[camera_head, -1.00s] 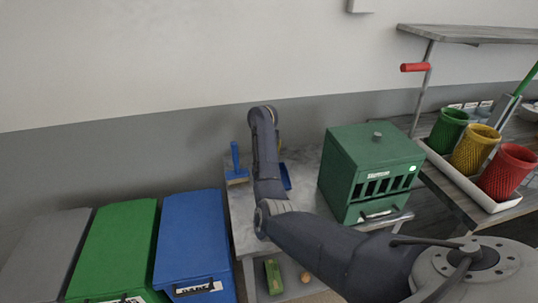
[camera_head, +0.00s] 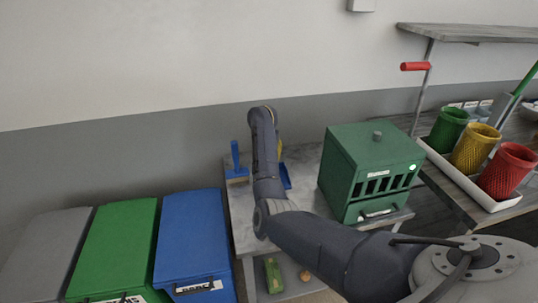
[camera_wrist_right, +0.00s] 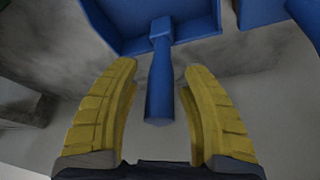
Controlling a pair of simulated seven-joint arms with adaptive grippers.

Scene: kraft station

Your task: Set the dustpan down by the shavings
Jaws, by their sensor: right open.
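The blue dustpan (camera_wrist_right: 125,22) lies at the top of the right wrist view, with its handle (camera_wrist_right: 160,85) pointing toward my wrist. My right gripper (camera_wrist_right: 160,75) is open, its two yellow fingers on either side of the handle with gaps on both sides. In the head view my right arm covers most of the dustpan (camera_head: 285,176), and only a blue edge shows. The gripper there is mostly hidden behind the arm. I cannot make out the shavings in either view. My left gripper is not in view.
A blue hand brush (camera_head: 236,162) stands left of my arm on the grey bench (camera_head: 240,215). A green slotted box (camera_head: 370,165) stands to the right. Lidded grey, green and blue bins (camera_head: 190,235) are at the left. Mesh cups (camera_head: 475,148) stand in a white tray.

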